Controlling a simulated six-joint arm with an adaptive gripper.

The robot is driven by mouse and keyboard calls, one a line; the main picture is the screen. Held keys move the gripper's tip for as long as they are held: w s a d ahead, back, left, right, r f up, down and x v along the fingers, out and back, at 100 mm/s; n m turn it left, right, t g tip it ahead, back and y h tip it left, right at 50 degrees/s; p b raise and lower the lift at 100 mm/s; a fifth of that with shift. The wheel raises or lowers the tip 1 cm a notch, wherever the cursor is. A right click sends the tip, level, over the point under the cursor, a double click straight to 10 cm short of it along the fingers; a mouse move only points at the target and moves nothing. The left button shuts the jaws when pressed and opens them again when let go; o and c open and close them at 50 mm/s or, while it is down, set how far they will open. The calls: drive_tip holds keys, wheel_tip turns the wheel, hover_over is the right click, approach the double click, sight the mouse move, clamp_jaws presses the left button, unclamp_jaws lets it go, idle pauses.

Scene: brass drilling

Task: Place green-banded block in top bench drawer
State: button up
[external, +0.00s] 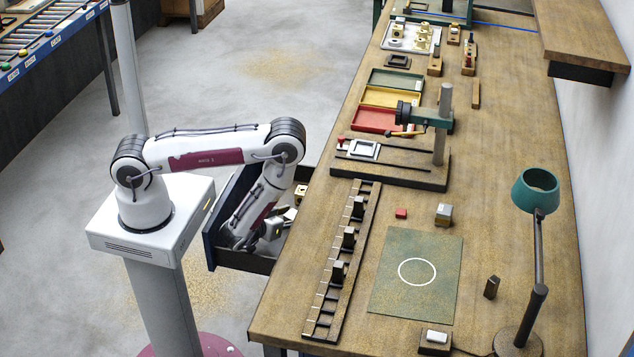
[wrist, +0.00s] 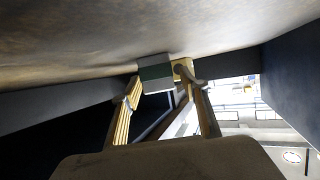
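The top bench drawer (external: 232,258) stands open at the left side of the bench, and my arm reaches down into it. My gripper (external: 284,220) is low inside the drawer. In the wrist view my gripper (wrist: 160,76) has its two fingers at either side of the green-banded block (wrist: 156,74), which is grey with a dark green band. The fingertips appear to touch its sides. The block is close to a brownish surface; whether it rests on it I cannot tell. I cannot make out the block in the external view.
A brass piece (external: 300,192) lies at the drawer's far end. The drawer walls stand close around my gripper. On the bench are a slotted rack (external: 322,318), a green mat (external: 390,290), a small red block (external: 401,213), a grey block (external: 444,214) and a lamp (external: 536,190).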

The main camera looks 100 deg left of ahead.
sight(292, 214)
drive_tip(key=shift+d+r, duration=0.1)
drive_tip(key=shift+r, duration=0.05)
drive_tip(key=shift+v, duration=1.9)
drive_tip(key=shift+r, duration=0.1)
